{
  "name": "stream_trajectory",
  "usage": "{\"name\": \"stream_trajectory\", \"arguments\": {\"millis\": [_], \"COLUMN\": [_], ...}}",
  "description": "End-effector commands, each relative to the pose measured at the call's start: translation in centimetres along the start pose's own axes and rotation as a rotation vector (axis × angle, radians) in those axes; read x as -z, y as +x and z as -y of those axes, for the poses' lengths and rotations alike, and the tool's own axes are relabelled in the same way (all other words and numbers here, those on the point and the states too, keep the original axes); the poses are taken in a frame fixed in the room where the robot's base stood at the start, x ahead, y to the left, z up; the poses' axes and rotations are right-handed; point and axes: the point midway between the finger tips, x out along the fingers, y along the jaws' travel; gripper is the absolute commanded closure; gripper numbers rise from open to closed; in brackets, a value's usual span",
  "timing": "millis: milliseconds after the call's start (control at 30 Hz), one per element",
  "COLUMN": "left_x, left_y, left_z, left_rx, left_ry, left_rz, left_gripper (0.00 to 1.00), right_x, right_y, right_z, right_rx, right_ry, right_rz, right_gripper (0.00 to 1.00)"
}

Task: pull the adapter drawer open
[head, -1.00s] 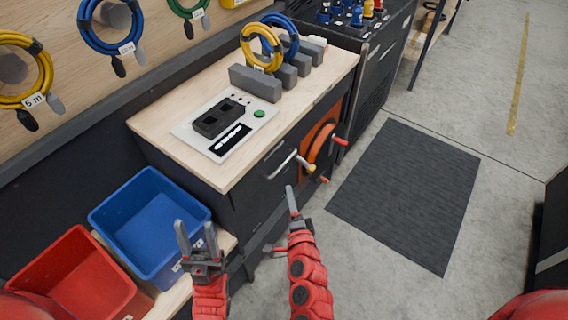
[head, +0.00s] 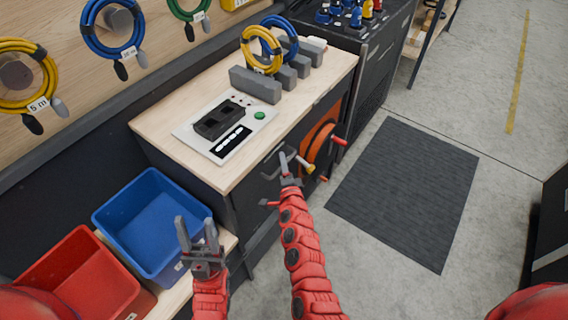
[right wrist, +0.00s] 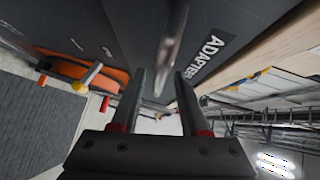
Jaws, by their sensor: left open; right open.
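The drawer looks shut. Its metal bar handle (right wrist: 173,38) runs down toward the gap between my right fingertips (right wrist: 161,76). In the head view my right gripper (head: 283,167) is at the handle (head: 270,168) on the cabinet front and partly hides it. Its jaws are open; I cannot tell whether they touch the bar. My left gripper (head: 195,223) is open and empty, in front of the blue bin (head: 172,192).
An orange reel (head: 319,146) with a crank sits right of the handle, close to my right gripper. A panel with a green button (head: 260,115) lies on the worktop (head: 180,110). A red bin (head: 62,272) stands lower left. The floor around the dark mat (head: 405,190) is clear.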

Motion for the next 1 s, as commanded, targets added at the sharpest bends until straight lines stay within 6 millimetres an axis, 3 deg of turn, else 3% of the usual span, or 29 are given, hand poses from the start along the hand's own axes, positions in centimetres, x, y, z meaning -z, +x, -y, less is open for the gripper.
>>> {"name": "stream_trajectory", "arguments": {"millis": [267, 533, 1000], "left_x": [0.01, 0.01, 0.0], "left_y": [0.01, 0.01, 0.01], "left_z": [0.0, 0.0, 0.0], "left_rx": [0.0, 0.0, 0.0], "left_ry": [0.0, 0.0, 0.0], "left_rz": [0.0, 0.0, 0.0], "left_gripper": [0.5, 0.5, 0.5], "right_x": [0.0, -0.02, -0.03], "right_y": [0.08, 0.06, 0.05], "right_z": [-0.09, -0.09, -0.12], "right_rx": [-0.001, -0.001, -0.002], "right_ry": [0.0, 0.0, -0.001], "right_rz": [0.0, 0.0, 0.001], "right_gripper": [0.55, 1.0, 1.0]}}
